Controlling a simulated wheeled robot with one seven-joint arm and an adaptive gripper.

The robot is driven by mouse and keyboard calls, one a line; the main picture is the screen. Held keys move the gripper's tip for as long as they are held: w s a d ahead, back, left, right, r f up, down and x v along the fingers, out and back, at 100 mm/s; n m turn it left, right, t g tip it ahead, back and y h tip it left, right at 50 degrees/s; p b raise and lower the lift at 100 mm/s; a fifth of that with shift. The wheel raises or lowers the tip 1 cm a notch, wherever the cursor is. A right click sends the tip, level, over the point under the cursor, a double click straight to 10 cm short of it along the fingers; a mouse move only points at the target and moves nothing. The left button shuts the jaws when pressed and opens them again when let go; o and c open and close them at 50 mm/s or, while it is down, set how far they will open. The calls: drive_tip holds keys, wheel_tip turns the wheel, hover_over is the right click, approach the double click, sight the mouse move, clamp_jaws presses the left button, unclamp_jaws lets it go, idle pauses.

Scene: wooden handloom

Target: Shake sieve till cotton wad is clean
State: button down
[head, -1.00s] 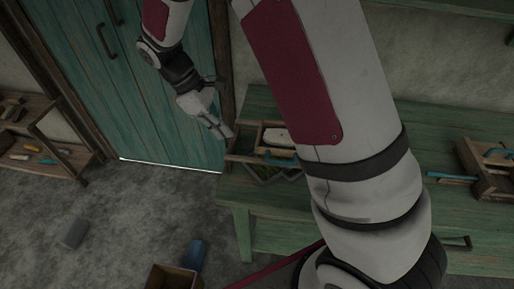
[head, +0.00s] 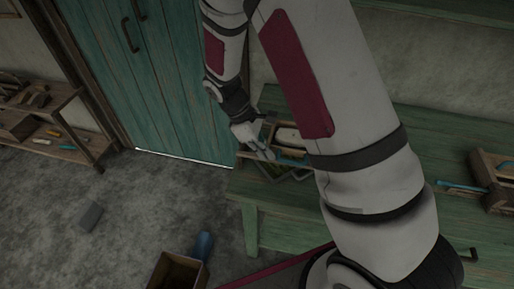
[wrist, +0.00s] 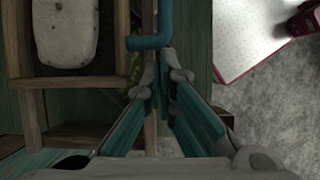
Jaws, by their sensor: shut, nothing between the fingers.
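The sieve, a wooden frame with a dark bottom, stands at the left end of the green bench. In the wrist view its wooden rim (wrist: 80,82) fills the upper left, and the pale, oblong cotton wad (wrist: 66,30) lies inside. In the head view the wad (head: 287,135) is partly hidden by my arm. A teal bent handle (wrist: 150,42) is beside the frame, just ahead of my fingertips. My gripper (wrist: 165,74) is shut and empty, fingers pointing at the handle. In the head view my gripper (head: 262,153) is at the sieve's left side; contact cannot be told.
The green bench (head: 400,135) carries a wooden tool box (head: 492,178) at right. A grey-rimmed bin (head: 290,178) is below the sieve. On the floor are a wooden box (head: 178,270), a blue object (head: 203,245) and a grey block (head: 90,215). A teal door (head: 165,80) stands behind.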

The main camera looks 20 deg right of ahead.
drive_tip(key=shift+d, duration=0.1)
drive_tip(key=shift+s+d, duration=0.35)
drive_tip(key=shift+d, duration=0.15)
